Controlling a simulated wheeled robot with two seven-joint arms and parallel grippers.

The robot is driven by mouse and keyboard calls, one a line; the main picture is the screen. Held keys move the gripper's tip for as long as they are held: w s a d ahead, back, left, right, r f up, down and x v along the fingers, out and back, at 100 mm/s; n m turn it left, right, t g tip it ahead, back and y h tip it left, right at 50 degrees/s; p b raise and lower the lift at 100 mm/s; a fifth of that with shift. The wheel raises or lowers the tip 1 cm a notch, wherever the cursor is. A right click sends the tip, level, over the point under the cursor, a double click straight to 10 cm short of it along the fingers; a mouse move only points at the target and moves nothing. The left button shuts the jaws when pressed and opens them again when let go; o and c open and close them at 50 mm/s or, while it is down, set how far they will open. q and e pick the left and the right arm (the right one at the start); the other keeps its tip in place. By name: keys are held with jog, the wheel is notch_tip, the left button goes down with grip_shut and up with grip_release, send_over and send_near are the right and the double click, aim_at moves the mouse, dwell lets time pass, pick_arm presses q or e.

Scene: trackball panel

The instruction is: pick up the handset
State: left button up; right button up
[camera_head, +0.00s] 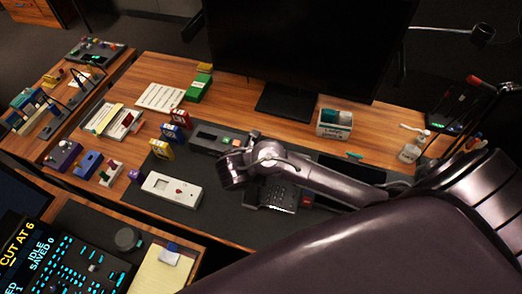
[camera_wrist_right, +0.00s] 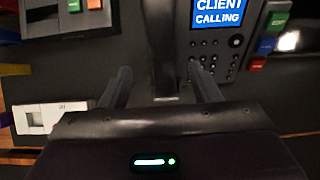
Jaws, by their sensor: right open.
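The desk phone (camera_head: 276,195) lies on the dark mat in the head view, partly hidden by my right arm. In the right wrist view its keypad (camera_wrist_right: 216,55) shows, with a blue screen (camera_wrist_right: 218,14) reading "CLIENT CALLING". The dark handset (camera_wrist_right: 162,40) runs up the middle of that view, left of the keypad. My right gripper (camera_wrist_right: 161,68) is open, with one finger on each side of the handset's line. I cannot tell how far above it the fingertips are. In the head view the right gripper (camera_head: 234,178) points down beside the phone. My left gripper is not in view.
A white box device (camera_head: 171,191) lies left of the gripper, and a grey device (camera_head: 210,138) behind it. Small red, blue and yellow blocks (camera_head: 172,133) stand nearby. A monitor (camera_head: 300,45) stands at the back.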

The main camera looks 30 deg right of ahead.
jog(key=shift+w+d+f, duration=0.1)
jog(key=shift+d+f, duration=0.1)
jog(key=shift+f, duration=0.45)
jog(key=shift+w+d+f, duration=0.1)
jog(key=shift+d+f, duration=0.05)
jog(key=shift+f, duration=0.45)
jog(key=x, duration=0.4)
jog(key=shift+s+b, duration=0.1)
jog(key=shift+b, duration=0.25)
jog(key=shift+d+f, duration=0.1)
jog(key=shift+f, duration=0.05)
jog(key=c, duration=1.2)
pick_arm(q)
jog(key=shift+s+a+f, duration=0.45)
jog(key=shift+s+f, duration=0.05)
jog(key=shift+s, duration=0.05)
pick_arm(e)
jog(key=shift+o, duration=0.2)
